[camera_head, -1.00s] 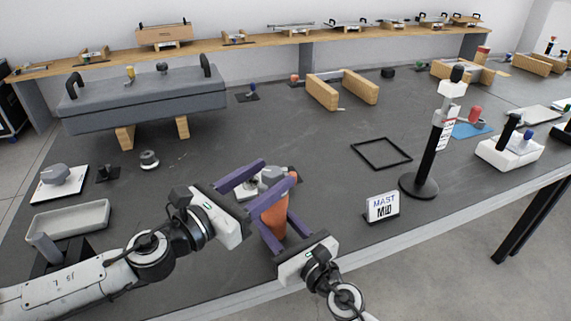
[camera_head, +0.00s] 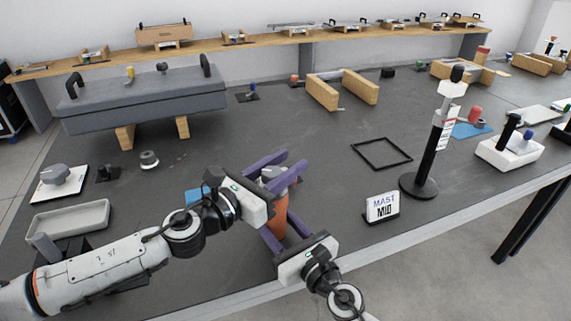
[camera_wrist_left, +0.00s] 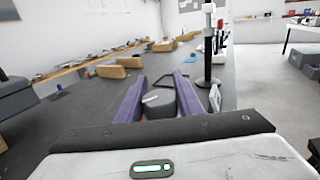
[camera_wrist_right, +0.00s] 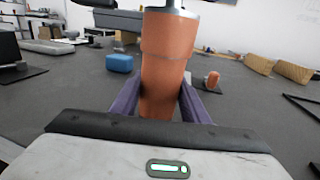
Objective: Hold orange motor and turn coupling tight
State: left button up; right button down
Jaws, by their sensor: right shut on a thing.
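The orange motor (camera_head: 278,216) stands upright near the table's front edge. It also shows large in the right wrist view (camera_wrist_right: 168,75). My right gripper (camera_head: 284,225) is shut on it, with a purple finger on each side. The coupling (camera_wrist_left: 158,104) is a dark grey cylinder with a pale mark on its top, seen in the left wrist view. My left gripper (camera_head: 285,170) is at the top of the motor. Its purple fingers are apart, one on each side of the coupling. In the head view these fingers hide most of the coupling.
A blue block (camera_head: 193,197) lies behind my left wrist. A MAST MID sign (camera_head: 382,207) and a black mast on a round base (camera_head: 419,187) stand to the right. A grey tray (camera_head: 70,219) lies at the left. A black square frame (camera_head: 381,153) lies flat beyond.

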pick_arm(q)
jog(key=shift+d+r+m+g+h, duration=0.1)
jog(key=shift+m+g+h, duration=0.2)
jog(key=shift+m+g, duration=0.1)
jog(key=shift+s+d+m+g+h, duration=0.15)
jog(key=shift+s+m+g+h, duration=0.05)
jog(key=shift+m+g+h, duration=0.45)
jog(key=m+g+h, duration=0.1)
jog(key=g, duration=0.1)
jog(key=m+g, duration=0.1)
jog(key=g, duration=0.1)
jog(key=s+m+g+h, duration=0.1)
jog(key=m+g, duration=0.1)
jog(key=shift+d+h, duration=0.25)
jog(key=shift+h, duration=0.1)
jog(key=m+g, duration=0.1)
jog(key=g, duration=0.1)
jog(key=s+m+g, duration=0.1)
jog(key=m+g, duration=0.1)
jog(key=g, duration=0.1)
jog(key=m+g, duration=0.1)
jog(key=g, duration=0.1)
jog(key=shift+s+m, duration=0.35)
jog(key=shift+s+g, duration=0.15)
jog(key=shift+g, duration=0.4)
jog(key=o, duration=1.1)
jog(key=shift+c, duration=0.2)
jog(key=shift+a, duration=0.1)
